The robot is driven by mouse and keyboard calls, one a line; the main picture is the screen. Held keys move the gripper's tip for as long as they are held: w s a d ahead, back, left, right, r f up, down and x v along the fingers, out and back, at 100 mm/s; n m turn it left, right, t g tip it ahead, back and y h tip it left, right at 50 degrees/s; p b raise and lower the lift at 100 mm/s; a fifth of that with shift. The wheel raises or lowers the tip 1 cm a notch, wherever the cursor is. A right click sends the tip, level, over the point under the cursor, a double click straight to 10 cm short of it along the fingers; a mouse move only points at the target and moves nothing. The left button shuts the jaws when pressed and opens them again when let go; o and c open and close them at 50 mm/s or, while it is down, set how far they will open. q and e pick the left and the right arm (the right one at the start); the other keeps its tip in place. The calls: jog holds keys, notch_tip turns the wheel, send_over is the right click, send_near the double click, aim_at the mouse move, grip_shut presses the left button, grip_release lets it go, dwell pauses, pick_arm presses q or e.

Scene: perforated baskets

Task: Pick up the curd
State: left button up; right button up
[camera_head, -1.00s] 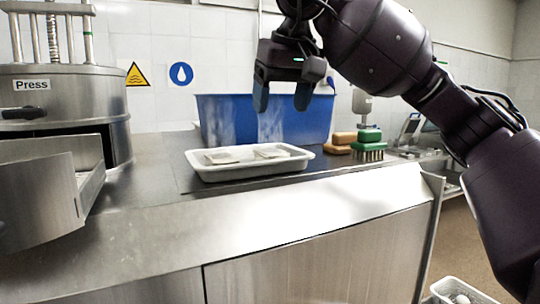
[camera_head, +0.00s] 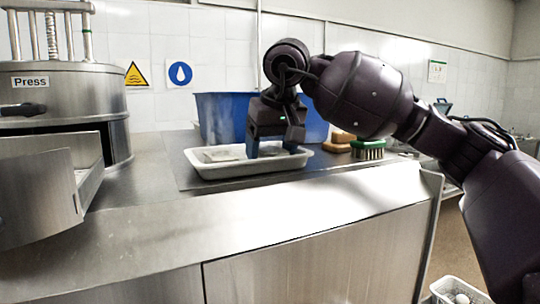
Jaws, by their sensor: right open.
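A shallow white tray (camera_head: 240,172) stands on the steel counter. Flat pale slabs, apparently the curd, lie in it. One slab (camera_head: 221,156) shows at the tray's left. A second slab, on the right, is mostly hidden by my right gripper. My right gripper (camera_head: 271,151) is open and points down over the right half of the tray, with its blue fingertips low, at about the slab's level. I cannot tell whether the fingers touch the slab. My left gripper is not in view.
A blue bin (camera_head: 220,115) stands behind the tray. A green brush (camera_head: 368,149) and brown brush-like blocks (camera_head: 338,142) are to the right. A steel press (camera_head: 65,110) with an open front trough is at left. The counter's front edge is clear.

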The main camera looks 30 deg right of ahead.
jog(key=shift+c, duration=0.5)
jog(key=c, duration=0.7)
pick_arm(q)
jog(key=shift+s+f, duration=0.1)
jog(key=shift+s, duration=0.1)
pick_arm(e)
jog(key=shift+c, duration=0.4)
